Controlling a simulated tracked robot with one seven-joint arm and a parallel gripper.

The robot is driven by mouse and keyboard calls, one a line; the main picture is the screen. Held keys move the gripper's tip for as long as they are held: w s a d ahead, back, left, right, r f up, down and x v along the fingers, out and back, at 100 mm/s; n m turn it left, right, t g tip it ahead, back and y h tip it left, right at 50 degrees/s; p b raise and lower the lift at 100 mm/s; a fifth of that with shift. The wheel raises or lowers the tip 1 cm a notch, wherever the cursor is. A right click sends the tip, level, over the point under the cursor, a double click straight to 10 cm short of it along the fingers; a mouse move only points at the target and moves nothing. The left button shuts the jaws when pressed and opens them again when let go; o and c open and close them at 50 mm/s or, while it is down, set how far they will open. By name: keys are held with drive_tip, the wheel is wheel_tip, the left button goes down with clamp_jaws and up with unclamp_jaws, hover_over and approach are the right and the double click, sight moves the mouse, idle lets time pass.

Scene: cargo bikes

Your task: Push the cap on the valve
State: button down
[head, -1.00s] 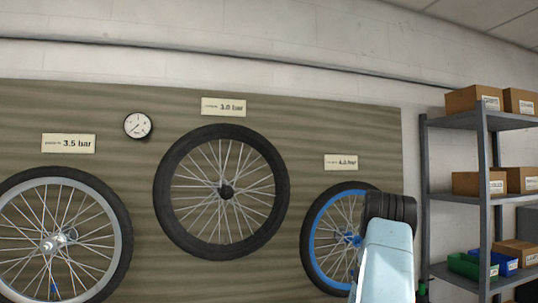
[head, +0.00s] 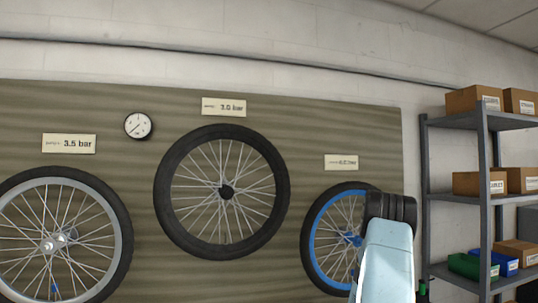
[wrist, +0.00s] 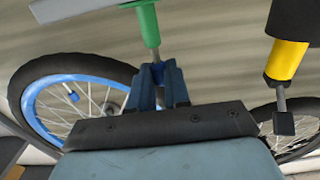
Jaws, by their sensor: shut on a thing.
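My gripper (wrist: 160,78) shows in the wrist view, its blue fingers shut on the thin metal shaft of a green-handled tool (wrist: 147,25). The fingers hide the shaft's end. A wheel with a blue rim (wrist: 35,110) is at the left of the wrist view, behind the fingers and apart from them. A small blue part (wrist: 72,97) shows among its spokes; I cannot tell whether it is a valve or cap. In the head view the blue-rimmed wheel (head: 319,240) hangs at the right of the board, partly behind my arm. My gripper is out of that view.
A yellow tool (wrist: 286,60) with a black grip is close at the right of the wrist view. A black wheel (head: 168,200) and a silver-rimmed wheel (head: 126,235) hang on the board (head: 330,120) with a gauge (head: 138,125). A shelf (head: 455,200) with boxes stands right.

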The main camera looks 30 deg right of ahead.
drive_tip(key=shift+r, duration=1.05)
drive_tip(key=v, duration=1.2)
idle(0.8)
idle(0.4)
drive_tip(key=w+a+r+n+y, duration=0.2)
drive_tip(key=w+a+r+y, duration=0.25)
drive_tip(key=a+r, duration=0.5)
drive_tip(key=w+a+r+n+y, duration=0.3)
drive_tip(key=w+a+r, duration=0.3)
drive_tip(key=a+r, duration=0.4)
drive_tip(key=w+a+r+n+y, duration=0.25)
drive_tip(key=w+a+r, duration=0.25)
drive_tip(key=a+r, duration=0.45)
drive_tip(key=shift+m+g+y, duration=0.25)
drive_tip(key=shift+g+y, duration=0.05)
drive_tip(key=shift+y, duration=0.1)
drive_tip(key=shift+w+d+r, duration=0.15)
drive_tip(key=shift+w+d, duration=0.55)
drive_tip(key=shift+w, duration=1.45)
drive_tip(key=shift+w+d+r, duration=0.2)
drive_tip(key=shift+w+d, duration=0.5)
drive_tip(key=shift+w, duration=1.5)
drive_tip(key=shift+w+d+r, duration=0.15)
drive_tip(key=shift+w+d, duration=0.5)
drive_tip(key=shift+w, duration=1.5)
